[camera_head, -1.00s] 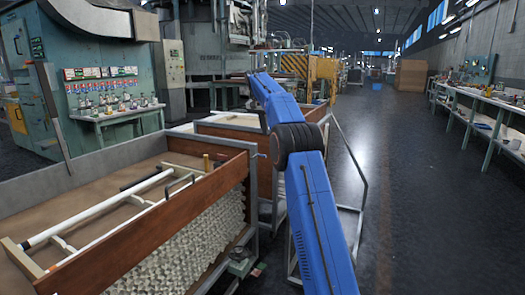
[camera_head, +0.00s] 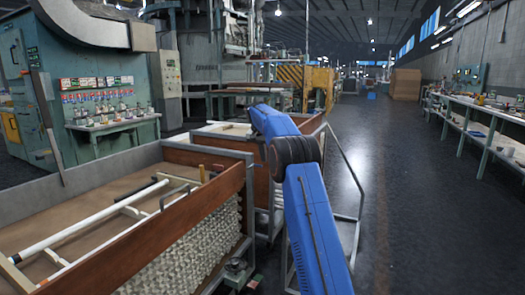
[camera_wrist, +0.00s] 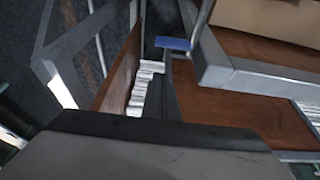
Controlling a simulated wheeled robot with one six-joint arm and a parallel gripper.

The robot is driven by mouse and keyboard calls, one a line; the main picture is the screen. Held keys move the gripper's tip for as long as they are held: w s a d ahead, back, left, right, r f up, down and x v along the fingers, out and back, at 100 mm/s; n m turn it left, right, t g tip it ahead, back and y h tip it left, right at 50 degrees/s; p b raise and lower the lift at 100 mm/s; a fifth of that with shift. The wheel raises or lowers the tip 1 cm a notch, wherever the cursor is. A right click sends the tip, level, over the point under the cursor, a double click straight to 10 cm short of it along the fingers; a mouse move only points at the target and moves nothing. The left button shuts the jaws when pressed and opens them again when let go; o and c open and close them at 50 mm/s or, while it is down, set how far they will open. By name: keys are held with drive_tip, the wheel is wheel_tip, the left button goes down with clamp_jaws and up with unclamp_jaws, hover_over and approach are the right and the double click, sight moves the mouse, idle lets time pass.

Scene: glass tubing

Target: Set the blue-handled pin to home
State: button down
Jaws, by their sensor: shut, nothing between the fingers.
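The blue handle of the pin (camera_wrist: 173,43) shows in the wrist view as a short flat blue bar beside a metal frame post. The rest of the pin cannot be made out. My gripper (camera_wrist: 167,62) is a dark shape in the wrist view, shut and empty, with its tip just below the blue handle in the picture. I cannot tell whether they touch. In the head view the gripper does not show, and I cannot make out the pin there.
A wooden-sided cart (camera_head: 135,235) with pale tubes in it stands at left, with a second cart (camera_head: 225,128) behind it. Grey frame bars (camera_wrist: 245,78) and wooden panels crowd the gripper. The aisle floor (camera_head: 420,200) at right is clear.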

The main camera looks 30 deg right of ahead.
drive_tip(key=shift+s+a, duration=1.2)
drive_tip(key=shift+a, duration=0.3)
drive_tip(key=shift+a, duration=0.1)
drive_tip(key=shift+s+a+f, duration=0.1)
drive_tip(key=shift+s+a, duration=1.5)
drive_tip(key=shift+a, duration=0.3)
